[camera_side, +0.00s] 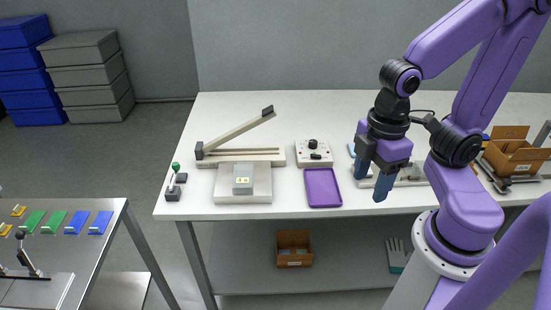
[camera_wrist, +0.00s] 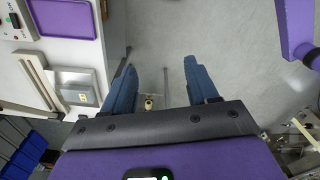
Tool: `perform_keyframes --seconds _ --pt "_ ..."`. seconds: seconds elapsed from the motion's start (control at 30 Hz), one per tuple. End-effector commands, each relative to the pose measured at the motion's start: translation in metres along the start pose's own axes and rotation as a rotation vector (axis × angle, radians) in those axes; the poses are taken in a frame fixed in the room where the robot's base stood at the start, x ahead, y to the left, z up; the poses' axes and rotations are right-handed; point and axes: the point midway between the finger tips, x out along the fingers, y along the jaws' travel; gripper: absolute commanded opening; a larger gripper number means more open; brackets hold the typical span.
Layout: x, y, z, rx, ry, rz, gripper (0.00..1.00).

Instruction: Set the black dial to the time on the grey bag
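The black dial (camera_side: 313,143) is on top of a small white control box (camera_side: 302,160) near the middle of the table; its setting is too small to read. The grey bag (camera_side: 243,180) lies on a pale block left of a purple tray, with a small yellowish label whose time I cannot read. The bag also shows in the wrist view (camera_wrist: 76,82). My gripper (camera_side: 373,178) is above the table's front edge, right of the purple tray, pointing down. In the wrist view its blue fingers (camera_wrist: 162,88) are wide apart with nothing between them.
A sealer with a raised arm (camera_side: 240,132) stands behind the bag. The purple tray (camera_side: 322,187) lies empty between bag and gripper. A green-topped lever (camera_side: 175,170) stands at the table's left end. A cardboard box (camera_side: 513,152) is at the right.

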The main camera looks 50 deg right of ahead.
Motion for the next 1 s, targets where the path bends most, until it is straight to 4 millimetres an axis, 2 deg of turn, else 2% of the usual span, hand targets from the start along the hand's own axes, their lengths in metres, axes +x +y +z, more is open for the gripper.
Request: perform_keyframes --seconds 0.17,0.3,0.43,0.53,0.67,0.77,0.87,1.0 --pt "-0.006 0.045 -0.032 -0.010 -0.006 0.004 0.58" --pt "-0.009 0.094 -0.051 -0.030 -0.011 0.006 0.58" --pt "-0.009 0.144 -0.059 -0.049 -0.014 0.007 0.58" --pt "-0.007 0.185 -0.058 -0.064 -0.018 0.007 0.58" --pt "-0.003 0.240 -0.047 -0.083 -0.021 0.006 0.58" --pt "0.002 0.282 -0.030 -0.096 -0.024 0.004 0.58" --pt "0.008 0.323 -0.006 -0.110 -0.026 0.003 0.58" --pt "0.018 0.372 0.036 -0.132 -0.028 0.000 0.58"
